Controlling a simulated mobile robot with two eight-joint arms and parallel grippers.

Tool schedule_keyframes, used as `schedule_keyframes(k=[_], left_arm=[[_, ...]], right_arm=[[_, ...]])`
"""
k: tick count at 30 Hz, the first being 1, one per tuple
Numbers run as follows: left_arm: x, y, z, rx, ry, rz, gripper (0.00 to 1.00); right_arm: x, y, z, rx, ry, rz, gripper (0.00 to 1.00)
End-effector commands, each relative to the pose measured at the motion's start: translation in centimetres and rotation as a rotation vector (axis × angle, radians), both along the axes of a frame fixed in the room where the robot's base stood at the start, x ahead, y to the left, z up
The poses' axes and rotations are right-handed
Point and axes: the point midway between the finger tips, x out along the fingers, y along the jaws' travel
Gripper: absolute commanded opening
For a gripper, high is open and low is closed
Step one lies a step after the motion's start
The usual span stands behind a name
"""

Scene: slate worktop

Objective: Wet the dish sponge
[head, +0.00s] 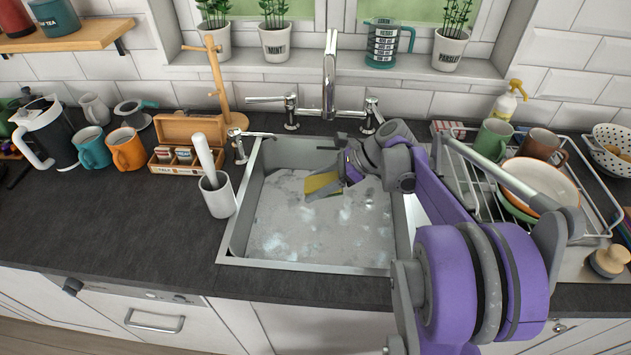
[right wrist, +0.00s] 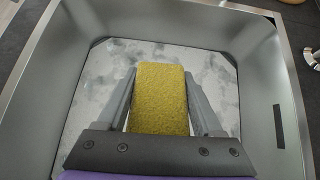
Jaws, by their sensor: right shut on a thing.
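My right gripper (head: 345,178) reaches into the sink from the right. The steel sink (head: 232,232) holds greyish, foamy-looking water (head: 310,228). I cannot tell whether the sponge touches the water. The faucet (head: 330,80) stands behind the sink. My left gripper is not in view.
A dish rack (head: 470,195) with mugs and plates stands right of the sink. A white pot (head: 217,195) with a pestle-like stick stands at the sink's left edge. A wooden box (head: 185,138) and orange mug (head: 127,150) are farther left. The front left worktop (head: 150,230) is clear.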

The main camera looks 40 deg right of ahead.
Motion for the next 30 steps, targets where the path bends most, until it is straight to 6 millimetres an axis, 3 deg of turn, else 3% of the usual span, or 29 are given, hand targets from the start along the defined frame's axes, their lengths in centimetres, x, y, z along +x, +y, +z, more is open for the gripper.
schedule_keyframes(k=[30], left_arm=[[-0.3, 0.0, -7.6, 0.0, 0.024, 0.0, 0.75]], right_arm=[[0.0, 0.0, -10.5, 0.001, 0.001, 0.0, 0.15]])
